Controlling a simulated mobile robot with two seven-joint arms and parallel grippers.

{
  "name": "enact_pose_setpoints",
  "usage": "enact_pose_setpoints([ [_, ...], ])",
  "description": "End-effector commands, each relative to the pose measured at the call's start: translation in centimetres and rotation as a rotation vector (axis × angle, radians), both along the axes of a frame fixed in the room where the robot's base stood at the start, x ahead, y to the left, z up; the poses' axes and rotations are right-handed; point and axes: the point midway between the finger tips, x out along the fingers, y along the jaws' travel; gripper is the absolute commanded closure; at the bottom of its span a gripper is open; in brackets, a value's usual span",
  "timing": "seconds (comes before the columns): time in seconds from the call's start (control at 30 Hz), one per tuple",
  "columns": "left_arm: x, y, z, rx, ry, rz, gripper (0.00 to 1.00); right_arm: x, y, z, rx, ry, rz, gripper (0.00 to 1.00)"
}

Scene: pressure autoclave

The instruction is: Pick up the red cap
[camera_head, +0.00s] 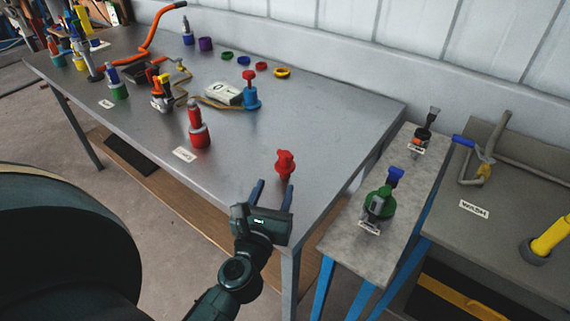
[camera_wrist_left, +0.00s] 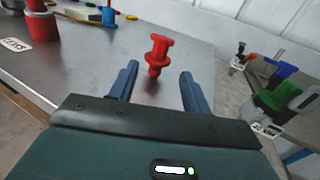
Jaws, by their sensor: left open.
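The red cap (camera_head: 285,163) stands upright near the front right corner of the grey metal table; it is a small flanged red piece. It also shows in the left wrist view (camera_wrist_left: 157,54), ahead of my fingers and between their lines. My left gripper (camera_head: 273,187) is open and empty, its two blue fingers pointing at the cap from the table's near edge. My right gripper is not in view.
A red cylinder (camera_head: 198,129) stands left of the cap. A blue valve with a red top (camera_head: 250,97) and a white device (camera_head: 222,93) are further back. A narrow side table (camera_head: 350,215) with a green valve (camera_head: 379,203) stands right. The tabletop behind the cap is clear.

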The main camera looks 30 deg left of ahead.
Motion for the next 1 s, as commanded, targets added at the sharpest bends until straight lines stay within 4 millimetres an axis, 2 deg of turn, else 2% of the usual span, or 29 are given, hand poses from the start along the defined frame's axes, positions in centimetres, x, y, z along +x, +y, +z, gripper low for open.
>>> enact_pose_setpoints([
  [0.1, 2.3, 0.6, 0.5, 0.004, -0.004, 0.000, 0.52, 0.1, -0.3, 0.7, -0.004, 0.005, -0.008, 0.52],
  [0.3, 5.6, 1.5, 0.3, 0.007, -0.003, -0.002, 0.52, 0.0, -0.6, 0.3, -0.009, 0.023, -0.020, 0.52],
  [0.57, 7.6, 2.1, 0.0, 0.008, -0.003, -0.002, 0.52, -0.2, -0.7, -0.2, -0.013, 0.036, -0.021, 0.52],
  [0.8, 11.0, 3.0, -0.3, 0.009, -0.003, -0.002, 0.52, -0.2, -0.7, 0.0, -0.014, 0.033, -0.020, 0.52],
  [1.0, 11.8, 3.3, -0.4, 0.009, -0.002, -0.002, 0.52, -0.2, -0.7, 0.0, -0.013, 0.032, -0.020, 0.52],
])
